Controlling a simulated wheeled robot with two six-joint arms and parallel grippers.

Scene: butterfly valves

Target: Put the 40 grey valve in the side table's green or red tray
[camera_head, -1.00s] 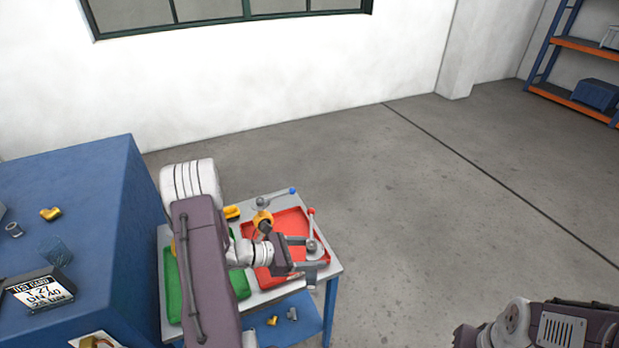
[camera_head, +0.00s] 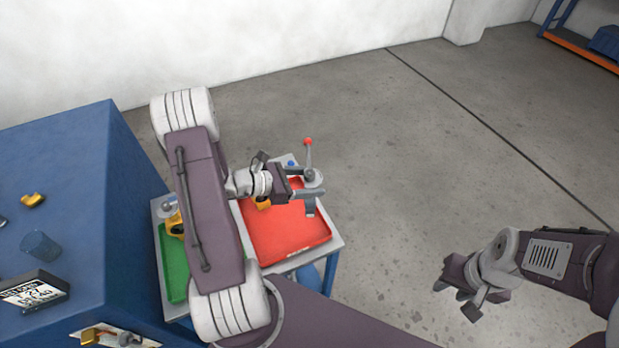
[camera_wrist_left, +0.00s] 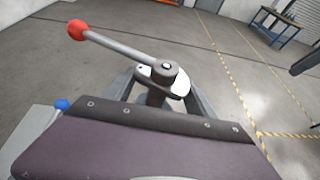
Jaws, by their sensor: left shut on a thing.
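The grey valve (camera_head: 309,178) has a lever with a red ball end. My left gripper (camera_head: 318,192) is shut on it and holds it by the far right part of the red tray. In the left wrist view, the valve's lever and top (camera_wrist_left: 160,72) show between the fingers; its lower body is mostly hidden. The red tray (camera_head: 290,240) lies on the side table (camera_head: 333,242), and the green tray (camera_head: 174,272) lies to its left, partly hidden by my arm. My right gripper (camera_head: 458,302) is empty over the floor, its fingers apart.
A yellow valve (camera_head: 263,205) with a blue-ended lever is at the red tray's far left, partly hidden. Another yellow valve (camera_head: 175,224) is at the green tray. A blue cabinet (camera_head: 90,200) with a glass and a sign stands left. Floor right of the table is clear.

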